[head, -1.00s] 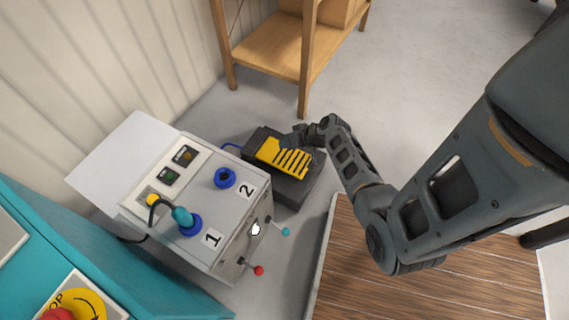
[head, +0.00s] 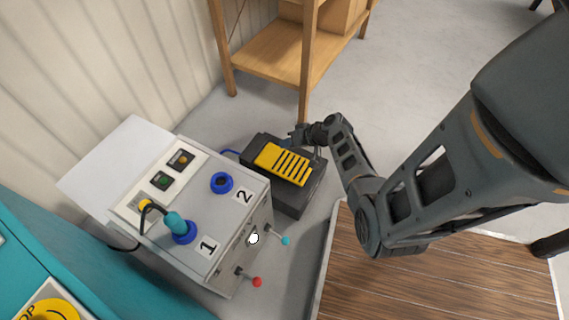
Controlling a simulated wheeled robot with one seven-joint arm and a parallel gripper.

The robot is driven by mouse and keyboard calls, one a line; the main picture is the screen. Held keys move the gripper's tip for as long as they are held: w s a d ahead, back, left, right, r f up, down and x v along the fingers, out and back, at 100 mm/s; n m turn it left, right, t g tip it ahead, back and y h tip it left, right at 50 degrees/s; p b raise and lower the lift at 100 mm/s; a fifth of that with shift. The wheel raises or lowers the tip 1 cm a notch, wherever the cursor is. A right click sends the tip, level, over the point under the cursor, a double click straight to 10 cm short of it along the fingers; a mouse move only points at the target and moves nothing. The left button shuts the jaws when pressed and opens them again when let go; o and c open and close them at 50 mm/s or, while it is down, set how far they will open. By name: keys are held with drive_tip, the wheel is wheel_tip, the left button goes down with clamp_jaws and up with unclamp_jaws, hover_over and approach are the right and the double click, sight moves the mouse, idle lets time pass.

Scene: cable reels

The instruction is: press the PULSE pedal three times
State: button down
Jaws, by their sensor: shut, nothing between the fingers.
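The pedal (head: 283,164) is a yellow ribbed plate on a dark base on the floor, beside the grey control box. No PULSE label is readable on it. My gripper (head: 297,137) is shut and empty at the pedal's far edge, near the top right of the yellow plate. The yellow plate is almost fully visible now. From this angle I cannot tell whether the fingertips touch the pedal or hover above it.
The grey control box (head: 222,212) stands left of the pedal, with a blue plug (head: 178,226) in socket 1 and levers with red and cyan knobs at its side. A wooden shelf (head: 275,52) stands behind. A wood-topped surface (head: 430,275) lies front right.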

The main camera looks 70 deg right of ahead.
sight(284, 162)
wheel_tip(284, 162, down, 8)
drive_tip(key=b, duration=0.6)
drive_tip(key=shift+r, duration=0.25)
idle(1.4)
drive_tip(key=shift+f+b, duration=0.4)
drive_tip(key=shift+b, duration=0.1)
drive_tip(key=shift+a+f+b, duration=0.1)
drive_tip(key=shift+f+b, duration=0.3)
drive_tip(key=shift+f, duration=0.85)
idle(1.5)
drive_tip(key=shift+r, duration=0.1)
drive_tip(key=shift+r+p, duration=1.25)
drive_tip(key=shift+r, duration=0.3)
drive_tip(key=shift+r+p, duration=2.1)
drive_tip(key=shift+r, duration=0.4)
